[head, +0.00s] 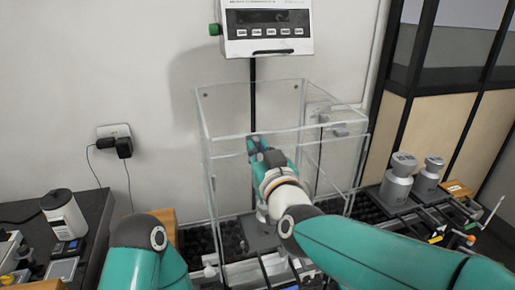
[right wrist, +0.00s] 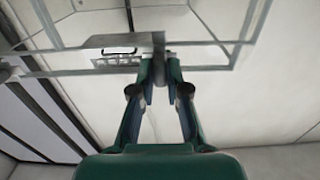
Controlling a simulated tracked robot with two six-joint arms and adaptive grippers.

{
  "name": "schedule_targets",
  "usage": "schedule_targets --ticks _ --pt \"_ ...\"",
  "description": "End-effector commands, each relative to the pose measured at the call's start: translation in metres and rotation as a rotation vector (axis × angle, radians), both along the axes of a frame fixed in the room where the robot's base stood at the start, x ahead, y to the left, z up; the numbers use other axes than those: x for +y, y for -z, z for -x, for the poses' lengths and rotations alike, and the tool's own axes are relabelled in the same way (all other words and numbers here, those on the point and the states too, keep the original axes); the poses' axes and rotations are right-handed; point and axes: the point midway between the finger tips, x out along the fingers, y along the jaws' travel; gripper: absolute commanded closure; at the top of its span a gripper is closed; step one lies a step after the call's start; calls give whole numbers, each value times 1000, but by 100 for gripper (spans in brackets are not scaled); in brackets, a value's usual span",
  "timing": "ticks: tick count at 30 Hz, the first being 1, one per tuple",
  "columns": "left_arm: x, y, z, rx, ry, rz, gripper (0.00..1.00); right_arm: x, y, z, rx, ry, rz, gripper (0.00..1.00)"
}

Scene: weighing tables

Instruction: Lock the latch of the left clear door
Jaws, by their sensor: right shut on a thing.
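A clear box with doors (head: 208,170) stands on the dark table below the scale display. My right gripper (head: 256,146) reaches to its upper middle in the head view; the arm hides part of the box. In the right wrist view my right gripper (right wrist: 159,78) is shut on a small grey part of the latch (right wrist: 158,50), beside a grey plate on the clear frame. The fingers hide much of the gripped part, and I cannot tell whether the latch is locked. My left arm shows at the lower left of the head view; its gripper is out of view.
The scale display (head: 268,30) hangs on the wall above the box. Grey metal weights (head: 397,182) stand on the right, near several small tools. A white bottle (head: 64,215) stands on the left table. A black plug (head: 123,147) sits in the wall.

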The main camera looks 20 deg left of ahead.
Motion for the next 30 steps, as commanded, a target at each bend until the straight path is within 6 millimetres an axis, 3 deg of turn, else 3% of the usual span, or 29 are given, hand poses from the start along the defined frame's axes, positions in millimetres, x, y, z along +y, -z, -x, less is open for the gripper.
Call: schedule_targets --ticks 1,13,14,18,30 --pt "0 0 0 0 0 0 100 1 8 1 12 -5 15 100" --pt "0 0 0 0 0 0 100 2 9 1 7 -6 23 100" --pt "0 0 0 0 0 0 100 2 9 1 7 -6 23 84" --pt "0 0 0 0 0 0 100 1 6 1 3 -4 19 61" --pt "0 -1 0 0 0 0 100 -2 2 4 -3 -2 13 60"
